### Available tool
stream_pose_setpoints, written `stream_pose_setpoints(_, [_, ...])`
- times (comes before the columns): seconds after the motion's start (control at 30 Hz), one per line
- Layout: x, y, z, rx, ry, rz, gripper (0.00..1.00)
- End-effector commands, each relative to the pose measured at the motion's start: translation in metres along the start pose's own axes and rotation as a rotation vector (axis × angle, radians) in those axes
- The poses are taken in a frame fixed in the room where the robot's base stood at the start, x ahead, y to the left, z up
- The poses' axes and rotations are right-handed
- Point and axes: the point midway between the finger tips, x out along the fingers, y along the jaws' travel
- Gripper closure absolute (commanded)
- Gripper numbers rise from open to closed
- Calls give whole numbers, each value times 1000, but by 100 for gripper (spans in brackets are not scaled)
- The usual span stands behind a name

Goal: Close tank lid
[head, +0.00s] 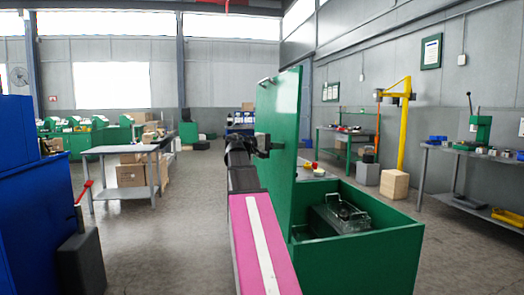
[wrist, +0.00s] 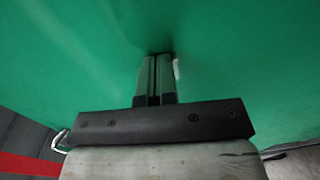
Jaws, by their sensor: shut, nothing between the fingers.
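The green tank (head: 350,255) stands right of centre in the head view, its top open. Its green lid (head: 281,130) stands nearly upright, tilted a little, along the tank's left side. Inside the tank is a wire basket (head: 340,218) with dark parts in it. My gripper (head: 268,142) is at the left face of the lid, about mid-height. In the wrist view the lid (wrist: 70,70) fills most of the picture, and my gripper's fingers (wrist: 157,62) are shut together, empty, with their tips at or very near its surface. I cannot tell if they touch.
A blue cabinet (head: 25,190) stands close on the left. A grey table (head: 120,150) with boxes is behind it. A workbench (head: 475,165) with a green press stands on the right, and a yellow crane post (head: 403,130) behind the tank.

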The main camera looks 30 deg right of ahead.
Motion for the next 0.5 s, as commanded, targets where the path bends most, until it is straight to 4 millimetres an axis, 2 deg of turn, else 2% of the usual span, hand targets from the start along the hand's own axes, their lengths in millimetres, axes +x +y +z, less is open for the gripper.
stream_pose_setpoints(0.03, [17,3,0,2,-5,-37,100])
stream_pose_setpoints(0.23, [73,2,-1,2,-5,-193,100])
stream_pose_setpoints(0.5, [148,-13,-1,2,-5,-403,100])
